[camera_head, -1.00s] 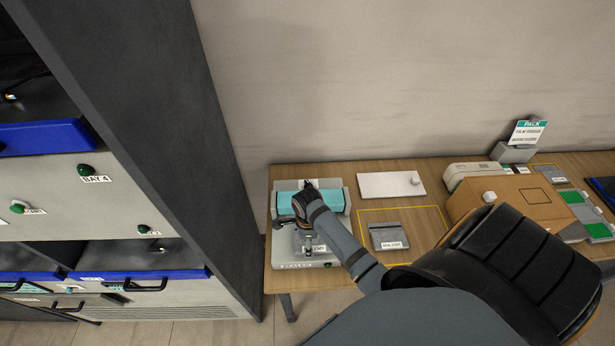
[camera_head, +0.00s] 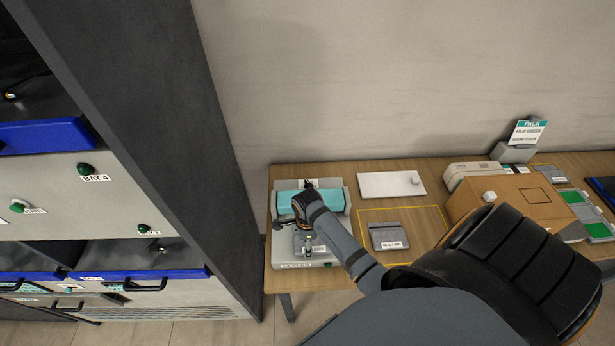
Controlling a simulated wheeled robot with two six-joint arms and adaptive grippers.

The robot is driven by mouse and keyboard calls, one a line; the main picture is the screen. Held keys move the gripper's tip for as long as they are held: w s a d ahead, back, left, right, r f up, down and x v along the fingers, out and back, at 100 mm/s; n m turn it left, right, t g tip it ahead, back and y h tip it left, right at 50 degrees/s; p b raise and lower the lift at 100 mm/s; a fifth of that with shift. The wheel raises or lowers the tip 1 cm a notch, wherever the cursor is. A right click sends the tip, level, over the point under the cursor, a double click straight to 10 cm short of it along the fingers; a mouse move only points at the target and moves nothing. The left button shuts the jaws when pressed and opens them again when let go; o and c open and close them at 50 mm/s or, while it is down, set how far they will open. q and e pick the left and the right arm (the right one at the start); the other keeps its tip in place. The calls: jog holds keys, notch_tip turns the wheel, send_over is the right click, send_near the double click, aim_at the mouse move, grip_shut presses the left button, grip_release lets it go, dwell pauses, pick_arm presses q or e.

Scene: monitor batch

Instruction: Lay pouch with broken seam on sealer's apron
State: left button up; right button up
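The sealer (camera_head: 338,222) stands at the left end of the wooden table, with a teal top (camera_head: 288,200) and a grey front apron (camera_head: 285,250). My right gripper (camera_head: 306,238) is low over this apron. Its arm reaches in from the lower right and covers part of the sealer. A small grey, shiny shape shows under the gripper, but I cannot tell whether it is a pouch, a finger or part of the sealer. The fingertips are too small to read. No broken seam can be made out. My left gripper is not in view.
A grey labelled item (camera_head: 388,236) lies inside a yellow outline right of the sealer. A white plate (camera_head: 390,184) lies behind it. A brown box (camera_head: 510,200) and a PACK sign (camera_head: 527,131) are farther right. A dark cabinet side (camera_head: 180,130) stands close on the left.

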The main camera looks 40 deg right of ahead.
jog(key=shift+f, duration=0.5)
jog(key=o, duration=1.3)
notch_tip(320, 180, up, 12)
jog(key=shift+r, duration=0.1)
